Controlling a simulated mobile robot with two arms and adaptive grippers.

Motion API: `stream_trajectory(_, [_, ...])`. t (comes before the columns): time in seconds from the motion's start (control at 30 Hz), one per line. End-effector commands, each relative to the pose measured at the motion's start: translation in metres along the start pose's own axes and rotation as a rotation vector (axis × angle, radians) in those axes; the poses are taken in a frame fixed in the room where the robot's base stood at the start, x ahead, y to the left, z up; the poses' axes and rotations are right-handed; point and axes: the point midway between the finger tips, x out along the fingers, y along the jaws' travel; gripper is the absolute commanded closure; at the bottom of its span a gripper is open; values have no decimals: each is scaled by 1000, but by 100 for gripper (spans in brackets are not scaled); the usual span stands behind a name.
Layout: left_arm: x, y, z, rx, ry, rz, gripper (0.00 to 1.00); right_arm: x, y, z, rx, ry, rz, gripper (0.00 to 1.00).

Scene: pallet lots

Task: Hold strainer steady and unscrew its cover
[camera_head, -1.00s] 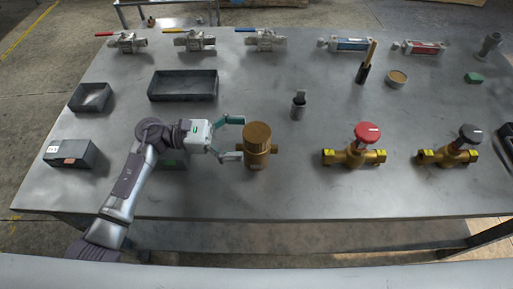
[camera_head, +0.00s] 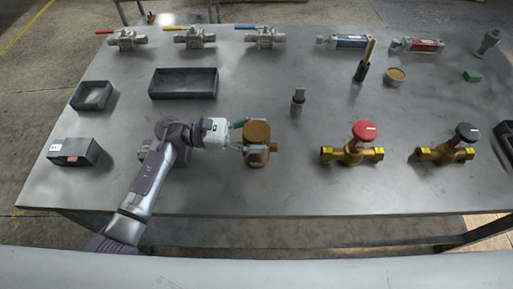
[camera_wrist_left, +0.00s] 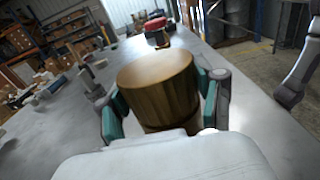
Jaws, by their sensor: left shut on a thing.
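The brass strainer (camera_head: 257,146) stands upright on the metal table, its round cover (camera_head: 257,131) on top and a side port showing at the right. My left gripper (camera_head: 256,144) reaches in from the left and is shut on the strainer, with a finger on each side of its body. In the left wrist view the brass cylinder (camera_wrist_left: 158,84) fills the middle, between the green finger pads. The lower part of the strainer is hidden there by the gripper. My right gripper is not in view.
A brass valve with a red knob (camera_head: 365,131) stands to the right, and one with a black knob (camera_head: 468,132) farther right. A grey cylindrical tool (camera_head: 298,103) stands behind. Dark trays (camera_head: 184,84) lie back left. Lever valves (camera_head: 265,38) line the back.

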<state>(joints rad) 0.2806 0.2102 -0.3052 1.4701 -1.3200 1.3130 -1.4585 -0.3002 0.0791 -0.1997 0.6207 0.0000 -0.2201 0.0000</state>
Motion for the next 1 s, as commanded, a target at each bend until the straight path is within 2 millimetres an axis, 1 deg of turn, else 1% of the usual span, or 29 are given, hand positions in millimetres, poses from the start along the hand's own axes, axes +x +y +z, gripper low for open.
stream_trajectory(0.03, [0,0,0,0,0,0,85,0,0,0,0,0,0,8])
stream_trajectory(0.1, [0,0,0,0,0,0,97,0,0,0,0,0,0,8])
stream_trajectory(0.13, [0,0,0,0,0,1,100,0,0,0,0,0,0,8])
stream_trajectory(0.17, [0,1,3,3,-5,1,100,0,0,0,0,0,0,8])
stream_trajectory(0.37, [0,1,3,4,-4,1,100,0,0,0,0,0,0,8])
stream_trajectory(0.47, [0,1,9,6,-3,0,100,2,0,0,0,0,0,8])
stream_trajectory(0.57, [-1,1,22,9,-3,0,100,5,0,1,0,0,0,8])
stream_trajectory(0.8, [0,0,67,9,-3,-1,100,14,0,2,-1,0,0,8])
stream_trajectory(0.9, [0,0,83,8,-4,0,100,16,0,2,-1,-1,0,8])
stream_trajectory(1.0, [0,0,94,7,-3,0,100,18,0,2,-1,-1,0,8])
